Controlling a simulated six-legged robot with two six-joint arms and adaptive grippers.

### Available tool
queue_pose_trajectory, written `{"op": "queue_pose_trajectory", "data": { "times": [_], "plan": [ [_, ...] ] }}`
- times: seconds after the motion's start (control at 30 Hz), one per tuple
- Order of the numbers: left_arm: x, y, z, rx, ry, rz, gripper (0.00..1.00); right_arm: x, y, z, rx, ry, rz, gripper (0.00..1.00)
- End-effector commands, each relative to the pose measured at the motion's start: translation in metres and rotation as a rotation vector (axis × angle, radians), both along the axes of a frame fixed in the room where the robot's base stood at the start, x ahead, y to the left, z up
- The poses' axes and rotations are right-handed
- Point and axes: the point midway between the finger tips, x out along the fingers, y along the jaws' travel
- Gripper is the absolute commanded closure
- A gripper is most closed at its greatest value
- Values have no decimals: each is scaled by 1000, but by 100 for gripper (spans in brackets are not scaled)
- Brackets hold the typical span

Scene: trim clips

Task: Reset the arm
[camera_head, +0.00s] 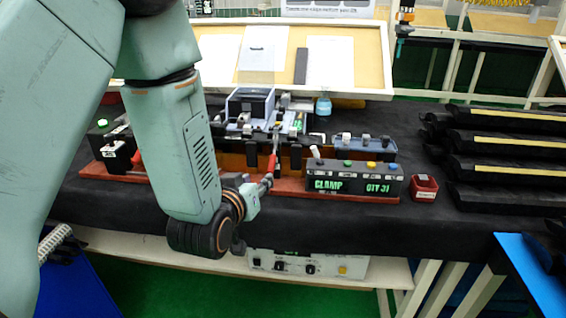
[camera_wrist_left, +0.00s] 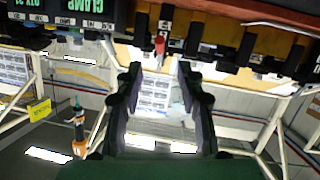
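My left arm comes in from the left in the head view. My left gripper (camera_head: 266,182) is at the front edge of the clamp fixture (camera_head: 220,165), partly hidden by its wrist. In the left wrist view my left gripper (camera_wrist_left: 160,72) is open, with its two dark fingers apart and nothing held between them. That view looks upside down. A red-tipped part (camera_wrist_left: 159,43) of the fixture shows beyond the gap between the fingertips. My right gripper is in neither view.
A black clamp counter box (camera_head: 355,178) stands right of the gripper, with a small red box (camera_head: 424,188) beside it. Dark trim strips (camera_head: 510,160) are stacked at the right. A tilted board (camera_head: 375,65) stands behind. Dark tabletop (camera_head: 330,225) is clear in front.

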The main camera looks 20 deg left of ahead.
Motion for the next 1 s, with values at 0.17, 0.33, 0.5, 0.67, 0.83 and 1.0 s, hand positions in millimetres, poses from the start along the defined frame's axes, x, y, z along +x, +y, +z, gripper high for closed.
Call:
{"op": "queue_pose_trajectory", "data": {
  "times": [0.17, 0.33, 0.5, 0.67, 0.83, 1.0],
  "plan": [
    [-1, -1, -5, 10, 24, -6, 62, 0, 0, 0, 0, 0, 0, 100],
    [-33, -9, -62, 45, 261, -65, 62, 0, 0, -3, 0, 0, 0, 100],
    [-101, -16, -155, 60, 569, -127, 62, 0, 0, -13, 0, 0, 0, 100],
    [-179, -21, -228, 59, 836, -179, 62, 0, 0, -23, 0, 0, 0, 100],
    [-268, -24, -286, 44, 1086, -220, 62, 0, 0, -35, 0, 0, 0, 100],
    [-327, -25, -318, 28, 1224, -228, 62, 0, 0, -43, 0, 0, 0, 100]
  ]
}}
